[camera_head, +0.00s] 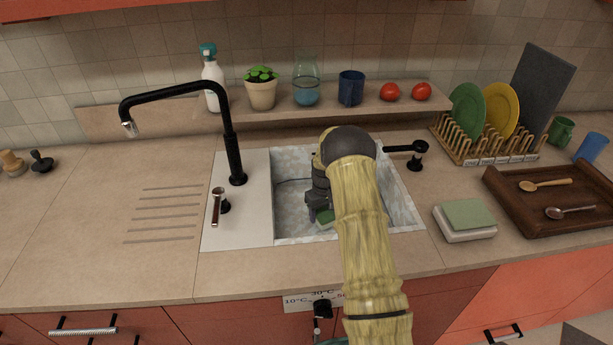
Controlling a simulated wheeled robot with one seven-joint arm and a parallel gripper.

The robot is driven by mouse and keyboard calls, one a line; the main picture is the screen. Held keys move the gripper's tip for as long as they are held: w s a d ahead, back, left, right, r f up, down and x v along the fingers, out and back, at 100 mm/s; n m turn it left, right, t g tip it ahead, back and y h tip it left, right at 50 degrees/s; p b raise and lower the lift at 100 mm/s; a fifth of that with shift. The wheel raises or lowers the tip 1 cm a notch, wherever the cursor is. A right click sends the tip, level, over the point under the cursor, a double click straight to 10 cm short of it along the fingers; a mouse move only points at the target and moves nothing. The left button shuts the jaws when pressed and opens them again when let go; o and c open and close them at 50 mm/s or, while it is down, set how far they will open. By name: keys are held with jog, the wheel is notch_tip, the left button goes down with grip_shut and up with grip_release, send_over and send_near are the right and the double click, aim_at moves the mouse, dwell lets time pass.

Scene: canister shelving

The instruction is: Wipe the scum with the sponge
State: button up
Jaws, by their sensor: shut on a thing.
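My arm reaches from the front over the counter into the sink basin (290,228). My gripper (318,213) points down inside the basin, partly hidden by my own arm. I cannot tell whether the sponge touches the basin floor. The basin walls and floor look mottled grey and white; I cannot make out distinct scum patches at this size.
The left counter is mostly clear.

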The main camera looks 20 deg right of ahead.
notch_tip(320, 180, up, 5)
jog(key=shift+w+a+f+p, duration=0.1)
jog(key=shift+p, duration=1.1)
jog(key=shift+r, duration=0.2)
